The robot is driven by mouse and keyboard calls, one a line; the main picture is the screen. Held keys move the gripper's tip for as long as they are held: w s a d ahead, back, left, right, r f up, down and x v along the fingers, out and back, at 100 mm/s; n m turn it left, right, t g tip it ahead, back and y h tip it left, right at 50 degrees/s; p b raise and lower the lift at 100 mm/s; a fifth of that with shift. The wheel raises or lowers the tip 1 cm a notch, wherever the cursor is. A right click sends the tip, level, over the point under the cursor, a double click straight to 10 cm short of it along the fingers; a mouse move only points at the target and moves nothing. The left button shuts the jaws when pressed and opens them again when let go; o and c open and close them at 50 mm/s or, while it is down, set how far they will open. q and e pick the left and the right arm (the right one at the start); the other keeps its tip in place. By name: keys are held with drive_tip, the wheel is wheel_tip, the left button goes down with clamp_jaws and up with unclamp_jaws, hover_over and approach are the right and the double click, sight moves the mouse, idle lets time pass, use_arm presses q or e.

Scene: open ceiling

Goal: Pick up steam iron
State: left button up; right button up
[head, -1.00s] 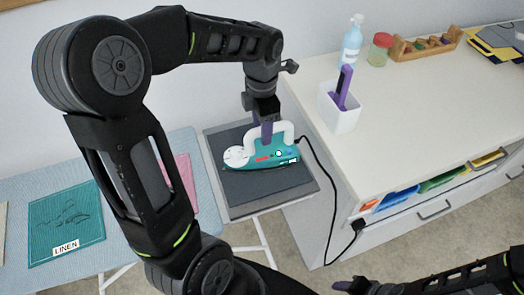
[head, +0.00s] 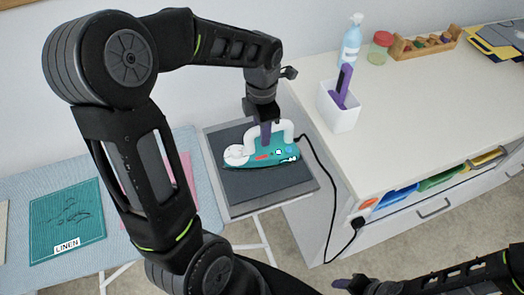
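The steam iron (head: 268,153) is teal with a white handle and a white round end. It is over the dark grey rest pad (head: 268,188) at the end of the ironing board. The fingers partly hide the handle. I cannot clearly see a gap under the iron. My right gripper (head: 345,284) shows only in part at the bottom edge, away from the iron, with its opening unclear.
A black cord (head: 328,185) runs from the iron to a plug on the white cabinet (head: 430,110). On the cabinet stand a white holder (head: 338,110), a spray bottle (head: 351,42), a jar (head: 380,48) and a wooden rack (head: 425,45). A teal linen cloth (head: 66,218) lies on the blue board.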

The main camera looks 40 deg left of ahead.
use_arm(q)
clamp_jaws()
idle(0.8)
